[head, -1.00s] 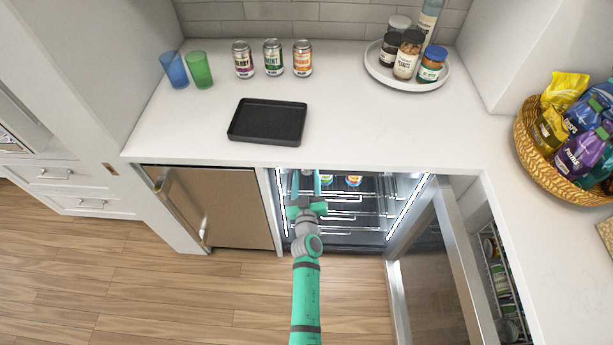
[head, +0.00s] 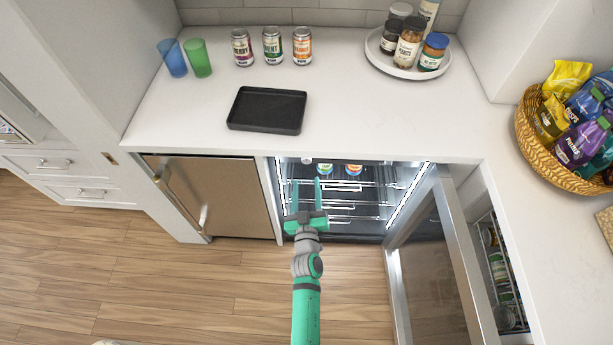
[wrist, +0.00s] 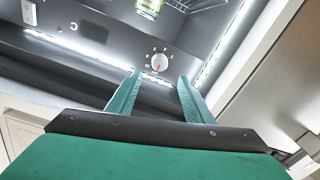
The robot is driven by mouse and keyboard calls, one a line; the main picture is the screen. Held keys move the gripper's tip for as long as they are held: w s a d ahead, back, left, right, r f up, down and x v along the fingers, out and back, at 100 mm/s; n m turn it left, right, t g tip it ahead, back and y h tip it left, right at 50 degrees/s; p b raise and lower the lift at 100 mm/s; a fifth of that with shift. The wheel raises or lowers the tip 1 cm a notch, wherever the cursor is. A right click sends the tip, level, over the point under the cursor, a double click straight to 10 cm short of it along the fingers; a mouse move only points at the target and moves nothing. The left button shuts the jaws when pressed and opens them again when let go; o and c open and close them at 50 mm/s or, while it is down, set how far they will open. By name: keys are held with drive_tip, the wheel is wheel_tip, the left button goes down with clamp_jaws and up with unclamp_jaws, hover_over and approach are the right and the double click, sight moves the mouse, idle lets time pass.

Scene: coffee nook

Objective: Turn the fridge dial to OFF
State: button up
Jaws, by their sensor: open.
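The fridge dial (wrist: 160,62) is a round white knob with a red mark and small characters around it, on the dark inner ceiling of the open fridge (head: 340,228). It also shows in the head view (head: 306,160) as a small pale knob under the counter edge. The characters are too small to read. My gripper (head: 306,182) is open and empty at the fridge mouth. In the wrist view, its two green fingers (wrist: 158,76) point toward the dial, which appears between and beyond the tips, apart from them.
The fridge door (head: 440,265) stands open on the right. Cans (head: 354,169) sit on a rack inside. The counter (head: 380,125) overhangs the opening and holds a black tray (head: 268,110). A closed brown panel (head: 230,195) is on the left. Light strips run along the fridge sides.

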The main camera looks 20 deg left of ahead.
drive_tip(key=shift+v, duration=1)
drive_tip(key=s+d+m+h, duration=0.1)
drive_tip(key=s+d, duration=0.4)
drive_tip(key=s, duration=0.3)
drive_tip(key=s+d+m+h, duration=0.1)
drive_tip(key=s+d+m, duration=0.1)
drive_tip(key=s+d, duration=0.5)
drive_tip(key=s+d+r+m+h, duration=0.2)
drive_tip(key=s+r, duration=0.3)
drive_tip(key=s, duration=0.5)
drive_tip(key=s+d+r+m+g+h, duration=0.1)
drive_tip(key=s+d+r+m, duration=0.1)
drive_tip(key=s+r, duration=0.4)
drive_tip(key=s, duration=0.4)
drive_tip(key=shift+r+g+h, duration=0.2)
drive_tip(key=shift+g+h, duration=0.1)
drive_tip(key=shift+h, duration=0.1)
